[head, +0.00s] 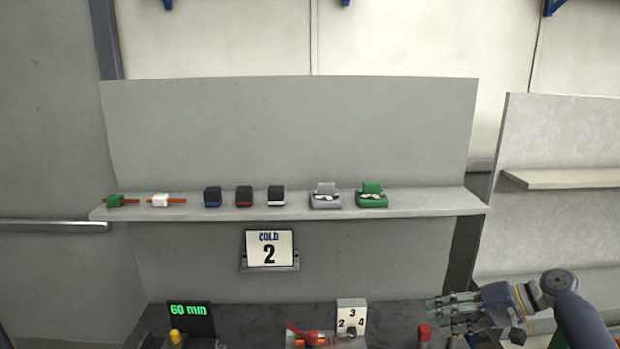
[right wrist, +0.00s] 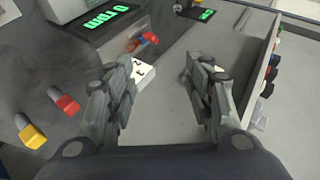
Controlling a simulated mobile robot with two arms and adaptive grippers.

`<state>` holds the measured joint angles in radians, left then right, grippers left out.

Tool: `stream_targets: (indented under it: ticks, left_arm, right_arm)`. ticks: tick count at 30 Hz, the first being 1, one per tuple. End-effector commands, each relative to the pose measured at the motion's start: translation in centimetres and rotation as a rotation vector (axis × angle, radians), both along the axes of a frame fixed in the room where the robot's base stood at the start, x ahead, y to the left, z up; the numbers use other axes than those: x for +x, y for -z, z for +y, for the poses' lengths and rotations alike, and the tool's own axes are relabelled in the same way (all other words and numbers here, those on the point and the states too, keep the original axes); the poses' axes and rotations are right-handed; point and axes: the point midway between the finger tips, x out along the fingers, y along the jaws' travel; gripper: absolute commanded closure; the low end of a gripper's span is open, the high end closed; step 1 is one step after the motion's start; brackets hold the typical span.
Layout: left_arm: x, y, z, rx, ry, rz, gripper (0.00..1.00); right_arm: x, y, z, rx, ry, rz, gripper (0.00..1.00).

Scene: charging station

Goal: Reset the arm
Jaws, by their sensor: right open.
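My right arm (head: 576,310) comes in from the lower right in the head view. My right gripper (head: 437,311) points left, above the right end of the dark bench. In the right wrist view my right gripper (right wrist: 158,72) shows its two fingers well apart, with nothing between them. It is open and empty. The white dial block and the bench show beyond the fingers there. My left gripper is in neither view.
On the dark bench (head: 240,322) stand a "60 mm" display (head: 190,310), a yellow button (head: 176,337), a red lever device (head: 300,335), a white dial block (head: 351,313) and a red button (head: 424,331). Above, a shelf (head: 430,203) holds several small parts over a "COLD 2" sign (head: 269,248).

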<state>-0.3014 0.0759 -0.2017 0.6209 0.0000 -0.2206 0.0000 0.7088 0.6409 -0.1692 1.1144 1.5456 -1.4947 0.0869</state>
Motion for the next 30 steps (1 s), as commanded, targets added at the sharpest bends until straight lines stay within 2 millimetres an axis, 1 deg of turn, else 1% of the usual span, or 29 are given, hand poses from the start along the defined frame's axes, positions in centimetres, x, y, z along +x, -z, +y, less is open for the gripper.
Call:
stream_targets:
  ticks: [1,5,8,11,14,17,19,22,23,24,26,27,30]
  left_arm:
    - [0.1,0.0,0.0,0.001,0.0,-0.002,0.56]
    - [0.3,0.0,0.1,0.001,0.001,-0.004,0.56]
    - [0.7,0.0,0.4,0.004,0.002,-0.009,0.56]
    - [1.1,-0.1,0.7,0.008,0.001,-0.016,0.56]
    - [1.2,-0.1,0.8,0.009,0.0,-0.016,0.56]
    - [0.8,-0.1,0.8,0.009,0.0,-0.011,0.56]
    - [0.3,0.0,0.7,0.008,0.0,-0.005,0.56]
    - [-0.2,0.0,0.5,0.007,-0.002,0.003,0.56]
    - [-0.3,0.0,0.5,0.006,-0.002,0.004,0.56]
    - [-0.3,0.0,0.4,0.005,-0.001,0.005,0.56]
    - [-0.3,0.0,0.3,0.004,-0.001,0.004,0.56]
    - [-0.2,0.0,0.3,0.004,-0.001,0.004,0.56]
    - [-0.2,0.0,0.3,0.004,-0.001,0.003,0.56]
  right_arm:
    - [-0.5,0.9,0.6,-0.019,-0.013,0.005,0.52]
    - [-1.8,3.5,1.8,-0.073,-0.045,0.019,0.52]
    - [-3.1,5.8,3.0,-0.125,-0.075,0.029,0.52]
    - [-4.8,8.4,4.3,-0.184,-0.11,0.038,0.52]
    - [-7.0,11.2,5.7,-0.25,-0.15,0.045,0.52]
    - [-9.9,14.5,7.5,-0.331,-0.197,0.046,0.52]
    - [-12.6,16.8,8.8,-0.396,-0.233,0.041,0.52]
    - [-16.8,19.5,10.6,-0.493,-0.275,0.024,0.52]
    - [-18.0,20.1,11.0,-0.52,-0.283,0.018,0.52]
    - [-19.6,20.8,11.5,-0.555,-0.292,0.009,0.52]
    - [-21.9,21.4,12.0,-0.607,-0.298,-0.004,0.52]
    - [-23.5,21.7,12.3,-0.64,-0.298,-0.013,0.52]
    - [-26.8,21.6,12.5,-0.717,-0.285,-0.035,0.52]
